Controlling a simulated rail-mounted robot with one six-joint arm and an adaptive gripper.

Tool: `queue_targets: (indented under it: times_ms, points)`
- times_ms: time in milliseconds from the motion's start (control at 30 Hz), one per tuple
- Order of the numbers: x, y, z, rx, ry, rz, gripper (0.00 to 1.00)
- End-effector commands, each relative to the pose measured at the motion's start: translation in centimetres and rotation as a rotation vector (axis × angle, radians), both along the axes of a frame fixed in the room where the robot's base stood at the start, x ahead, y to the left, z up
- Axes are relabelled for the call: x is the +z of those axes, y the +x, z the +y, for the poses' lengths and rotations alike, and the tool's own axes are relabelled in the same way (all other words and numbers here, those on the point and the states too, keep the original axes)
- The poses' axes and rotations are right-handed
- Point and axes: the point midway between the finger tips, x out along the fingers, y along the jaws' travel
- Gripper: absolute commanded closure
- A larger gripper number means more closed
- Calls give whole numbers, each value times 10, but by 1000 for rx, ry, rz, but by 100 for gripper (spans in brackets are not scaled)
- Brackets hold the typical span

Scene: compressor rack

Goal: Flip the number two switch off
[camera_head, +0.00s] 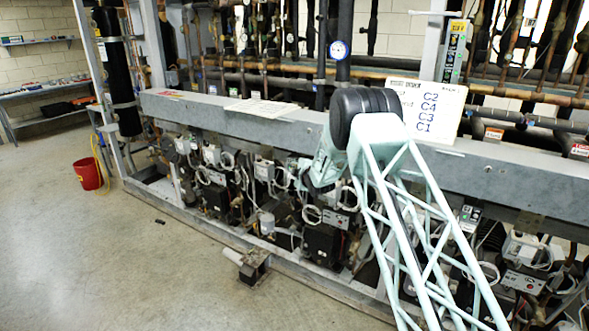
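A row of compressors runs along the lower rack, with small light grey control boxes on them. One box (211,155) is at the left, another (263,168) is left of my arm, and another (336,218) is below it. A further box (522,282) is at the lower right. The switches and any number two mark are too small to make out. My pale green arm reaches from the lower right, bends at a dark joint and drops toward the middle compressors. My gripper, near the arm's far end (290,180), blends into the machinery; its fingers cannot be made out.
A grey rack beam (240,112) crosses above the compressors. A white sign (428,103) reads C2, C4, C3, C1. A metal stub (249,265) juts onto the floor in front. A red bucket (88,174) stands left. The floor (110,270) at lower left is mostly clear.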

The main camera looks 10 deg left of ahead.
Motion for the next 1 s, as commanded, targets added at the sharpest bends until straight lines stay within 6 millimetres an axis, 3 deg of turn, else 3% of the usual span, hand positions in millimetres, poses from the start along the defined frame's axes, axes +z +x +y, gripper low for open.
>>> queue_targets:
  times_ms: [533, 667, 1000]
  points:
    - [-2, 8, 3, 0, 0, 0, 88]
    - [-2, 8, 3, 0, 0, 0, 99]
    - [-3, 8, 3, 0, -2, -4, 100]
